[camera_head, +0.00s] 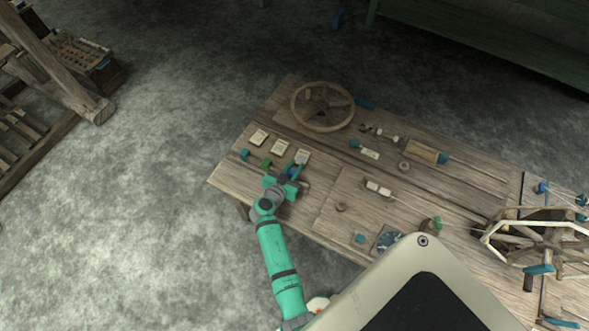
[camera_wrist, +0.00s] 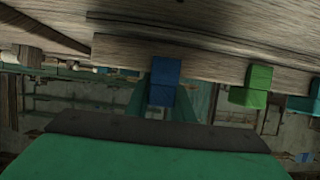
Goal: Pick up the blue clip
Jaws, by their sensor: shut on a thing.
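The blue clip (camera_wrist: 164,72) shows in the middle of the wrist view, against the edge of a wooden board, with its lower part between my fingers. My gripper (camera_wrist: 161,97) is shut on it, with one green finger on each side. In the head view my gripper (camera_head: 286,183) is at the table's near left edge, below the row of cards. I cannot tell whether the clip is clear of the board.
A green clip (camera_wrist: 257,78) sits on the same edge to the right, with a teal clip (camera_wrist: 309,103) beyond it. The wooden table (camera_head: 330,205) also bears cards (camera_head: 280,146), a wheel (camera_head: 322,106) and a spoked wooden frame (camera_head: 540,240) at the right. Open floor lies left.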

